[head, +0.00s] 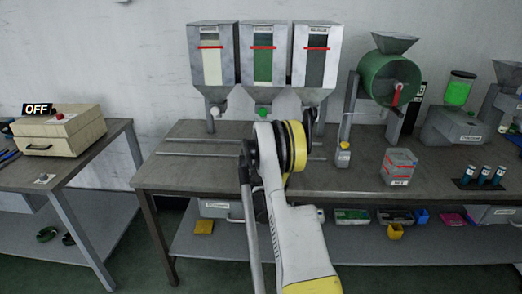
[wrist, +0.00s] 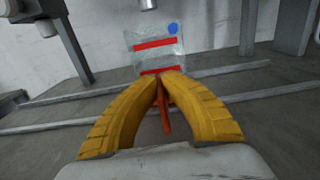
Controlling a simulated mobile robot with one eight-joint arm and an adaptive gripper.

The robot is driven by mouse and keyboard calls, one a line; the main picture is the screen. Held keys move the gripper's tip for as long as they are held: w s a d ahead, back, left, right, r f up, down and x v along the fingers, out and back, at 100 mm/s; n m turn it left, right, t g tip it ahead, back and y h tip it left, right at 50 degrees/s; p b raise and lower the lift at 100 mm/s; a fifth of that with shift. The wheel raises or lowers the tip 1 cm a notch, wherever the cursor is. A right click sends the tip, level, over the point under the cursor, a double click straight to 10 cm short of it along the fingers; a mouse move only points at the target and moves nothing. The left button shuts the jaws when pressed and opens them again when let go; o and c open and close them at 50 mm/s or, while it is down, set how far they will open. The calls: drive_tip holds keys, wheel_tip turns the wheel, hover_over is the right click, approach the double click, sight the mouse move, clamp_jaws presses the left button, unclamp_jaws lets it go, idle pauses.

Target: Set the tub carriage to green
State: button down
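Three hoppers stand at the back of the bench: a white-filled one (head: 212,88), a green-filled one (head: 262,87) and a black-filled one (head: 314,87). In the wrist view a clear tub (wrist: 152,58) with red bands and a blue dot stands by the rails (wrist: 62,119), below a metal spout (wrist: 148,4). Which hopper the spout belongs to cannot be told there. My gripper (wrist: 160,80) has its yellow fingertips together in front of the tub, around a thin orange handle (wrist: 166,119). In the head view my arm hides gripper and tub.
The bench's left top (head: 160,177) is clear. A green drum machine (head: 385,78), a banded container (head: 398,168) and a vial rack (head: 481,180) stand to the right. A box marked OFF (head: 60,132) sits on the left table. Metal posts (wrist: 248,28) flank the tub.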

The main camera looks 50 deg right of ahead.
drive_tip(key=c, duration=1.6)
unclamp_jaws()
drive_tip(key=v, duration=0.7)
drive_tip(key=shift+s+a, duration=0.2)
